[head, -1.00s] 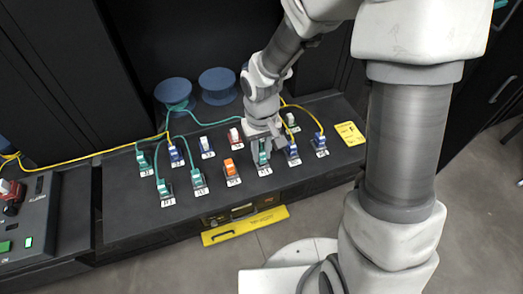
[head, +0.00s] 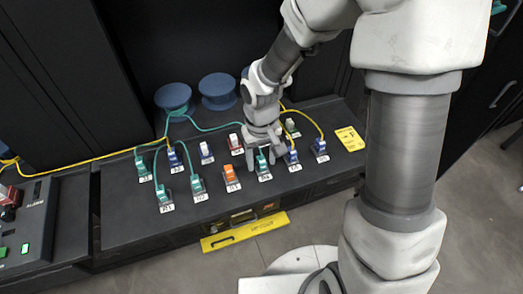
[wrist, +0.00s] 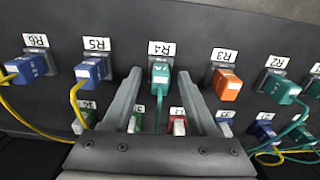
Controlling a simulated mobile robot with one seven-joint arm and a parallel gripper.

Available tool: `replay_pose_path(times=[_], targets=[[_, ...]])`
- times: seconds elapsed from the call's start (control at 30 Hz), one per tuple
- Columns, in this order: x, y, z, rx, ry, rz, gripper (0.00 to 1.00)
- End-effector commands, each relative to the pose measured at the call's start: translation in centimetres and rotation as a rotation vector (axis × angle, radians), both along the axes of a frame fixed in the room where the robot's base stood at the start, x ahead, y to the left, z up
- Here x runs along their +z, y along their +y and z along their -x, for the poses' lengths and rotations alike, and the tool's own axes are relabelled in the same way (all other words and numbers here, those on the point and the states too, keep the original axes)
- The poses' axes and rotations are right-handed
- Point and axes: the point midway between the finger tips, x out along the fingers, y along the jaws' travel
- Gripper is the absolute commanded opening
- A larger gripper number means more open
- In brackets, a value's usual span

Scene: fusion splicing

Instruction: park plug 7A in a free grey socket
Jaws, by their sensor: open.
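A teal plug (wrist: 160,73) with a teal cable sits in the socket labelled R4 (wrist: 162,48); I cannot read the marking on it surely. It also shows in the head view (head: 262,163). My gripper (wrist: 161,80) is open, with one finger on each side of this plug and a gap on both sides. In the head view my gripper (head: 270,156) is down over the front row. In the back row, a white-and-blue piece (head: 206,153), a red-and-white piece (head: 235,143) and a green-and-white piece (head: 292,128) show no clear cable.
Blue plugs at R5 (wrist: 89,71) and R6 (wrist: 33,69) and an orange plug (wrist: 229,84) at R3 flank the gripper closely. Yellow and teal cables loop behind. Blue spools (head: 217,91) stand at the back. A yellow card (head: 350,138) lies at the right.

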Motion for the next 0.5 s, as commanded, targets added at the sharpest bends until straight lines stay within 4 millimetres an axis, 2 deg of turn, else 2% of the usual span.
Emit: replay_pose_path(times=[0.17, 0.5], targets=[[2.1, 0.0, -0.1, -0.001, -0.005, 0.0, 0.58], [10.3, 0.0, -0.2, -0.001, -0.008, -0.001, 0.58]])
